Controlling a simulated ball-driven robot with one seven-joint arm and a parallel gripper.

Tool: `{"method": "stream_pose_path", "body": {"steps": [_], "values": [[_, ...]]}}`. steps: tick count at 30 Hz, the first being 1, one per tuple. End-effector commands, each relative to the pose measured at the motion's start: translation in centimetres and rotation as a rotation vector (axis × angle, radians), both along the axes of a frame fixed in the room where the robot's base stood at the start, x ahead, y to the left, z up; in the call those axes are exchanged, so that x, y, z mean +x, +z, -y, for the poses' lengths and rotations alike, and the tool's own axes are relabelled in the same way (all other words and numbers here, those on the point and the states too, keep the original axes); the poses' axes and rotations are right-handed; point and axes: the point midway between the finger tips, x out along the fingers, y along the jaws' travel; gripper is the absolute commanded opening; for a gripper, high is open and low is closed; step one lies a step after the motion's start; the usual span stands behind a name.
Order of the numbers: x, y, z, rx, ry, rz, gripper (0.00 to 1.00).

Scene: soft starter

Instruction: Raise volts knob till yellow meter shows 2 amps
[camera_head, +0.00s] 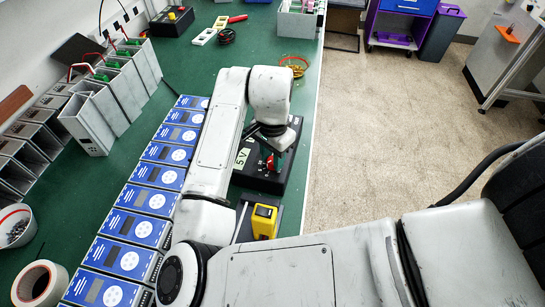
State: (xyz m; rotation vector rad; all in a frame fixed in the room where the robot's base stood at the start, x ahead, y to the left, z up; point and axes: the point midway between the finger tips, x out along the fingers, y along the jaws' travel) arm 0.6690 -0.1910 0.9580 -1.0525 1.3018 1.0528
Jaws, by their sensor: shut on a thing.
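A black box (262,183) with a "5 V" label stands on the green bench, right of my arm. A small red part, seemingly its knob (269,163), shows on top. My gripper (276,151) points down at the box top and is shut on the knob; the fingers and arm hide much of it. A yellow device (265,221), likely the meter, sits nearer me by the bench's right edge. Its reading cannot be made out from here.
Blue modules (156,175) line the bench left of my arm. Grey housings (88,120) and a tape roll (40,284) stand farther left. Coiled yellow wire (294,65) lies beyond my gripper. Another black box (172,21) stands at the back. Open floor lies to the right.

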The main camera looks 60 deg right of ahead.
Motion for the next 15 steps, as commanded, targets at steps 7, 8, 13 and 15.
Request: {"method": "stream_pose_path", "body": {"steps": [7,8,13,15], "values": [[0.07,-0.07,0.02,0.0,-0.121,0.002,0.03],[0.06,-0.06,0.02,0.0,-0.13,0.002,0.03],[0.03,-0.02,0.03,-0.001,-0.166,0.001,0.03],[0.03,-0.01,0.04,-0.001,-0.173,0.001,0.03]]}}
